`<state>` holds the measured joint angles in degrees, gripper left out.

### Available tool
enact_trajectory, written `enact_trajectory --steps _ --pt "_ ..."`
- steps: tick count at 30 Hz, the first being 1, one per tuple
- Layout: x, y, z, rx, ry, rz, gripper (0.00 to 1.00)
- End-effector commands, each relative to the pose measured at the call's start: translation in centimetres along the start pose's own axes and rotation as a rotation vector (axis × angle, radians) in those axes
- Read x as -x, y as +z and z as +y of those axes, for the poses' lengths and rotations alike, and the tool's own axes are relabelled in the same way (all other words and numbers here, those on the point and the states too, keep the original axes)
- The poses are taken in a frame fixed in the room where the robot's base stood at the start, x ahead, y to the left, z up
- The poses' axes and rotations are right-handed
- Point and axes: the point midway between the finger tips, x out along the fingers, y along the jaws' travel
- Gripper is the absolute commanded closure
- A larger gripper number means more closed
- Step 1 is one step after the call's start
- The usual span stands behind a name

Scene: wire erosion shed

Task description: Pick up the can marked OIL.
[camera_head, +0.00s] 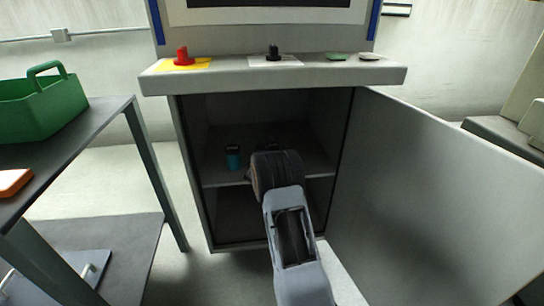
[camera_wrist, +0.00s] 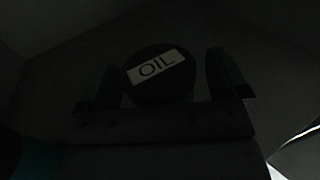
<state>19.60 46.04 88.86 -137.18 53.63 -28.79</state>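The can marked OIL (camera_wrist: 155,72) shows in the wrist view as a dark round shape with a white label. My gripper (camera_wrist: 163,80) has its two fingers apart, one on either side of the can. A dark gap shows between the can and the right finger; the left finger is close to the can, and I cannot tell whether it touches. In the head view my arm reaches into the open cabinet (camera_head: 185,150), and my wrist hides the fingertips and the OIL can.
The open door (camera_head: 430,190) is on the right. A control ledge (camera_head: 330,76) with knobs overhangs the opening. A table (camera_head: 80,145) with a green caddy (camera_head: 40,108) stands left.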

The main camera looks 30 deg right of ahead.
Motion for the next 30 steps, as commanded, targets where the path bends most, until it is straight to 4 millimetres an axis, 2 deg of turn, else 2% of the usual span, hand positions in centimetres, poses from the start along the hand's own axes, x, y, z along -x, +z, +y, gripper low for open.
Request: enact_trajectory --steps 2,18,26,30 --pt "0.0 0.0 0.0 0.0 0.0 0.0 0.14" --pt "0.0 0.0 0.0 0.0 0.0 0.0 0.66" --pt "0.0 0.2 0.0 -0.001 0.0 -0.002 0.66" --pt "0.0 1.1 0.0 -0.001 0.0 -0.003 0.66"
